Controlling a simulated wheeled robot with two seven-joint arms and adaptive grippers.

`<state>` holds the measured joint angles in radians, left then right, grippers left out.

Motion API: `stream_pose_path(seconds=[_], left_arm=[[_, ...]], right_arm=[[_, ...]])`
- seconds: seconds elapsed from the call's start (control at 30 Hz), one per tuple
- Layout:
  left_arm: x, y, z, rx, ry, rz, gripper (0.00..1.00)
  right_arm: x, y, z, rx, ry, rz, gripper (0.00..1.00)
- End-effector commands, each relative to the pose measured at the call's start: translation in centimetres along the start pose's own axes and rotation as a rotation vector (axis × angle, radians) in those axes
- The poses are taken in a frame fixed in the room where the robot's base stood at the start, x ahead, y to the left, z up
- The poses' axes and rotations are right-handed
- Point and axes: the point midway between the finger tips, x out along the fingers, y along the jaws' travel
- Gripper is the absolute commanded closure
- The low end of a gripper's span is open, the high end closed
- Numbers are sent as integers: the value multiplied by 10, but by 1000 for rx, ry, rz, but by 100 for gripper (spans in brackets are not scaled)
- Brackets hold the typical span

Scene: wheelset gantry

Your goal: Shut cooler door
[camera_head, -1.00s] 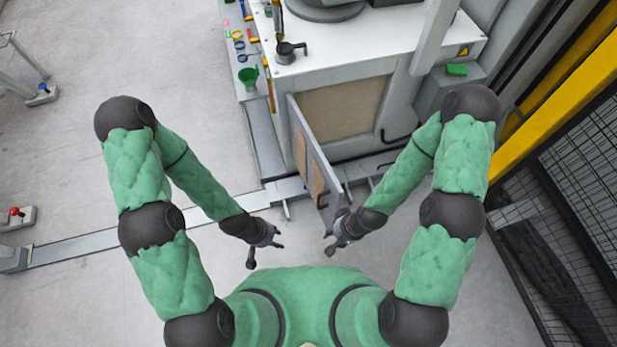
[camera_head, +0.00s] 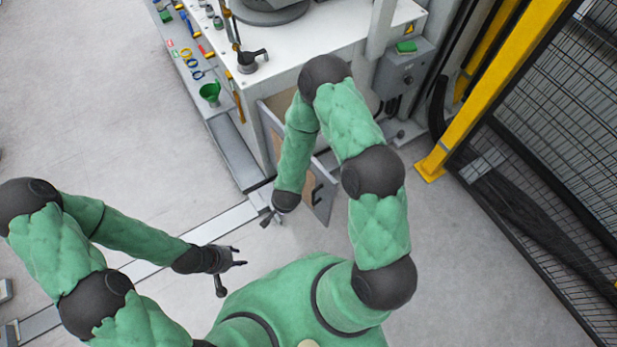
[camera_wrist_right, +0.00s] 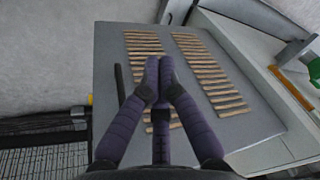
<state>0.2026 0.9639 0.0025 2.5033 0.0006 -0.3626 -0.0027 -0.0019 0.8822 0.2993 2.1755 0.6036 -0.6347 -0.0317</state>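The cooler door (camera_head: 324,207) is a grey panel standing open, swung out from the front of the white-topped machine. A dark handle (camera_head: 317,190) shows near its free end; my right arm hides its middle. In the right wrist view the grey panel (camera_wrist_right: 110,50) has rows of tan slots and fills most of the picture. My right gripper (camera_wrist_right: 159,62) has its fingers together in front of the panel; I cannot tell whether they touch it. In the head view the right gripper (camera_head: 271,218) is left of the door's free end. My left gripper (camera_head: 240,256) is open and empty, farther left.
The white-topped machine (camera_head: 315,45) stands behind the door, with a tool-lined side shelf (camera_head: 190,50) at left. A yellow post (camera_head: 480,95) and mesh fence (camera_head: 560,130) bound the right. Floor at left is mostly clear, crossed by a pale strip (camera_head: 225,222).

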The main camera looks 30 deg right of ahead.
Motion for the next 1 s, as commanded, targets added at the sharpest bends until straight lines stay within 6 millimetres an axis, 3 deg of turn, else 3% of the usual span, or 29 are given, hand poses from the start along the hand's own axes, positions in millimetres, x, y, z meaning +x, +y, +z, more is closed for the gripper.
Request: stream_pose_path(seconds=[0.2, 0.37, 0.7, 0.83, 1.0], left_arm=[[-20, 7, 1, 0, 0, 0, 60], [-33, 12, 1, 0, 0, 0, 60], [-52, 18, 2, 0, 0, 0, 60], [-54, 19, 2, 0, 0, 0, 60], [-49, 18, 2, 0, 0, 0, 60]], right_arm=[[-18, -15, -40, 171, 216, 130, 100], [-43, -17, -56, 323, 379, 258, 100], [-102, -8, -37, 566, 583, 507, 100], [-110, -5, -30, 599, 602, 548, 100], [-103, 3, -31, 608, 604, 559, 100]])
